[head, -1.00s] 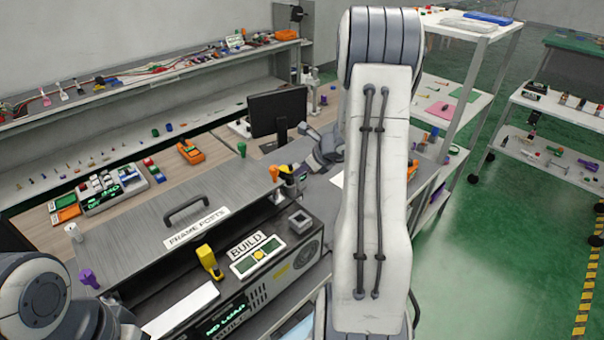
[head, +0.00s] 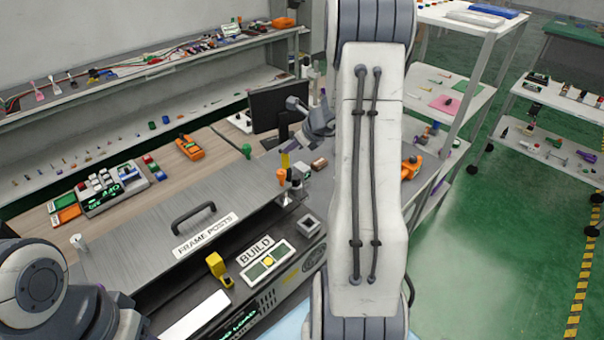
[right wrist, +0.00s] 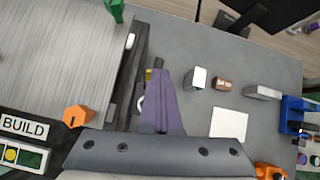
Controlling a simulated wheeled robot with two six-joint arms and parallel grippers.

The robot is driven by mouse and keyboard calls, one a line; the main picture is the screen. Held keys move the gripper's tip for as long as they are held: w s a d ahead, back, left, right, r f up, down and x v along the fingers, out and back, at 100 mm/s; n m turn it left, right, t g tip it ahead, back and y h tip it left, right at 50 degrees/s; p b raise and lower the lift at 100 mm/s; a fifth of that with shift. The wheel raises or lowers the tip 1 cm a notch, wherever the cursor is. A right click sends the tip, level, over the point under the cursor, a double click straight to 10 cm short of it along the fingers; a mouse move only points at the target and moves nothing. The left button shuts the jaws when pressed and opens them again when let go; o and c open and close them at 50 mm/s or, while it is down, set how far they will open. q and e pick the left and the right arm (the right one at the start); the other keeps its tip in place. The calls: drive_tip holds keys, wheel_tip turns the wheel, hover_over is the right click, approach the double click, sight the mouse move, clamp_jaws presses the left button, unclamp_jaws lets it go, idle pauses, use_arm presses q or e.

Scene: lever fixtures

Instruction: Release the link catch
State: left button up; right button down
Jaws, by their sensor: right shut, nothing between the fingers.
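My right gripper (right wrist: 158,76) shows in the right wrist view as purple-grey fingers, shut with nothing between them. Its tips lie over or beside a long dark bar (right wrist: 128,80) on the grey bench. A small yellow part and a pale ring show at the bar's edge, partly hidden by the fingers. I cannot tell whether the fingers touch them, or which part is the link catch. An orange knob (right wrist: 78,115) stands left of the fingers; it also shows in the head view (head: 281,175). There my right arm's white link hides much of the bench. My left gripper is not visible.
A ridged FRAME POSTS plate (head: 150,215) with a black handle lies left. A BUILD panel (head: 268,262) and yellow lever (head: 217,268) are in front. A metal block (right wrist: 196,78) and copper block (right wrist: 222,84) stand right of the fingers. A monitor (head: 278,112) stands behind.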

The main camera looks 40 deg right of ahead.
use_arm(q)
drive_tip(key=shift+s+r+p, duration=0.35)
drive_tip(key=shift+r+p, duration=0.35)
drive_tip(key=shift+p, duration=0.05)
use_arm(e)
drive_tip(key=shift+s+r, duration=0.3)
drive_tip(key=shift+r, duration=0.5)
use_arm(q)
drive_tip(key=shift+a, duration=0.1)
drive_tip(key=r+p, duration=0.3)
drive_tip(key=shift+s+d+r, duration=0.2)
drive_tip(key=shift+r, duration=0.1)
use_arm(e)
drive_tip(key=w+r, duration=0.7)
drive_tip(key=r, duration=0.2)
drive_tip(key=shift+d, duration=0.25)
